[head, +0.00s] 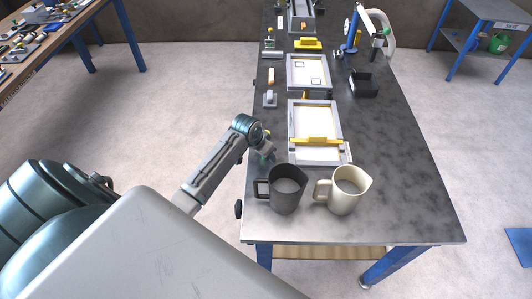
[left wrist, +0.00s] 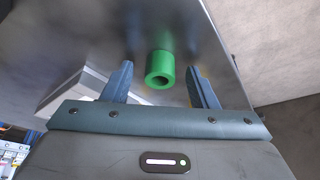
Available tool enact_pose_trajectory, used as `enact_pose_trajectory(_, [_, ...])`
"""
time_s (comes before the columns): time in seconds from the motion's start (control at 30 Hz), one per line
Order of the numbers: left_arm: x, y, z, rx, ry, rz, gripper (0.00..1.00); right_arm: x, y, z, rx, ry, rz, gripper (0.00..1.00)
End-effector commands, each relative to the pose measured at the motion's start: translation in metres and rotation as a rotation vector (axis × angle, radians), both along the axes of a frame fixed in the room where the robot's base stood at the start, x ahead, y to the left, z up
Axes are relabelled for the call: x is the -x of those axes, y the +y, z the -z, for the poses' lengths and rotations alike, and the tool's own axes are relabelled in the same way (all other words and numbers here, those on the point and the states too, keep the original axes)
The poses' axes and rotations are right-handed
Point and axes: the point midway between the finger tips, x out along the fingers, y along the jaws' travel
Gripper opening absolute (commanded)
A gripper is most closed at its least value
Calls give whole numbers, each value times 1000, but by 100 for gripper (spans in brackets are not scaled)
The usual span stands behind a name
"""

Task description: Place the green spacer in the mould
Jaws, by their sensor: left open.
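The green spacer (left wrist: 160,66) is a short hollow cylinder on the grey table top. In the left wrist view it lies between the two blue fingers of my open left gripper (left wrist: 160,74), with a gap on each side. In the head view my left gripper (head: 265,149) is low at the table's left edge, and only a bit of green (head: 264,158) shows beside it. A pale frame with a yellow bar (head: 316,140), possibly the mould, lies just right of the gripper. My right gripper is not in view.
A dark mug (head: 286,191) and a cream mug (head: 343,192) stand close in front of the gripper. The table's right side (head: 400,160) is clear.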

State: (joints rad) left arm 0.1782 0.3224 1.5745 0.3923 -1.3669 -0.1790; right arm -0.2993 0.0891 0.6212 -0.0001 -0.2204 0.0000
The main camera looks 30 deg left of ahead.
Motion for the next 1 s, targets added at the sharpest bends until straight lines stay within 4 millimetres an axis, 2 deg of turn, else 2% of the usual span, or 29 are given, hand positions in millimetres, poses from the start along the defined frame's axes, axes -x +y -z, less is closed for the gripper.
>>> enact_pose_trajectory(0.27, [-1, 0, 3, -1, -1, 1, 51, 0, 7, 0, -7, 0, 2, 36])
enact_pose_trajectory(0.5, [-1, 0, 3, -1, -1, 1, 6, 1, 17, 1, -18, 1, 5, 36])
enact_pose_trajectory(0.57, [-1, 0, 2, -1, -1, 1, 2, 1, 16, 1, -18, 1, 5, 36])
enact_pose_trajectory(0.83, [-2, 0, -3, -1, -3, 1, 2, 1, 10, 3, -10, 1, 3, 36])
enact_pose_trajectory(1.0, [-3, 1, -31, -3, -7, 2, 2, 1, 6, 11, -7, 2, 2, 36])
